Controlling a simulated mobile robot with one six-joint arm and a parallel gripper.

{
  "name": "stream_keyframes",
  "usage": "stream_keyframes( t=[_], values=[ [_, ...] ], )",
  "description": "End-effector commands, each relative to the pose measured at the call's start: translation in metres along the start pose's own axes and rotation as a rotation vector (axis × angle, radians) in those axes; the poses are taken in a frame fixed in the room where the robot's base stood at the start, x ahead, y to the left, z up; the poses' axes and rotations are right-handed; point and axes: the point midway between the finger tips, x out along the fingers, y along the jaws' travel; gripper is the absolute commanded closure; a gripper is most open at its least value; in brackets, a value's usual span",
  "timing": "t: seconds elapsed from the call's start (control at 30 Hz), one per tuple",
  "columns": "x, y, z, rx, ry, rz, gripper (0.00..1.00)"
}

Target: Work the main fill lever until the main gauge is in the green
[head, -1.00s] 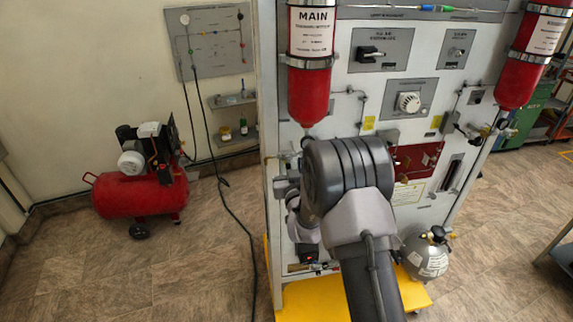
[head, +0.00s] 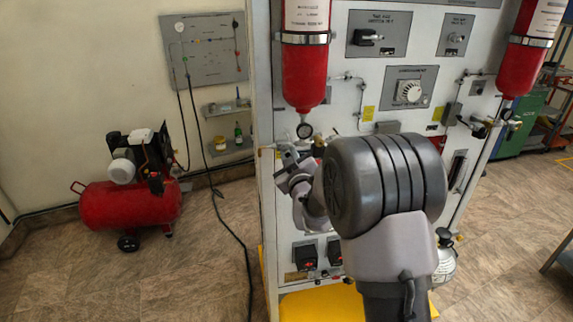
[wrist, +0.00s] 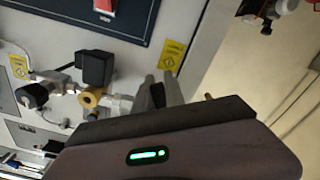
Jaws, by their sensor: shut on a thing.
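The main gauge (head: 305,130) is a small round dial under the red MAIN cylinder (head: 305,70) in the head view. Its needle and green band are too small to read. My gripper (head: 286,157) is at the panel's left edge, just below and left of the gauge. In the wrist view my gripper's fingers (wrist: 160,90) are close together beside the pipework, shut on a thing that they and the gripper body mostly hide. I take it to be the main fill lever; its angle cannot be made out.
Black valve box (wrist: 96,68) and brass fitting (wrist: 92,98) sit close to my fingers. A second red cylinder (head: 524,65) hangs at right. A white knob (head: 411,91) is mid-panel.

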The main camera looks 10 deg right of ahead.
Motion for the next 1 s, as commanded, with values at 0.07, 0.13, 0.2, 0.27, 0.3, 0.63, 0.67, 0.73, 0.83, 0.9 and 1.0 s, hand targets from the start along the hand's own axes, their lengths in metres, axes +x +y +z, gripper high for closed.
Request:
stream_keyframes(
  t=[0.07,0.13,0.2,0.27,0.3,0.63,0.67,0.73,0.83,0.9,1.0],
  values=[
    [0.0,-0.0002,0.0024,-0.029,0.0,0.0,1.0],
    [0.0,0.0009,0.0019,-0.051,0.0,0.0,1.0],
    [0.0,0.0019,0.001,-0.068,0.0,0.0,1.0],
    [0.0,0.0025,0.0005,-0.079,0.0,0.0,1.0],
    [0.0,0.0028,0.0003,-0.084,0.0,0.0,1.0],
    [0.0001,0.0036,-0.0006,-0.093,0.0,0.0,1.0],
    [0.0001,0.0036,-0.0006,-0.093,0.0,0.0,1.0],
    [0.0001,0.0036,-0.0006,-0.092,0.0,0.0,1.0],
    [0.0001,0.0036,-0.0006,-0.092,0.0,0.0,0.68],
    [0.0001,0.0036,-0.0006,-0.092,0.0,0.0,0.64],
    [0.0001,0.0036,-0.0005,-0.092,0.0,0.0,0.64]
  ],
)
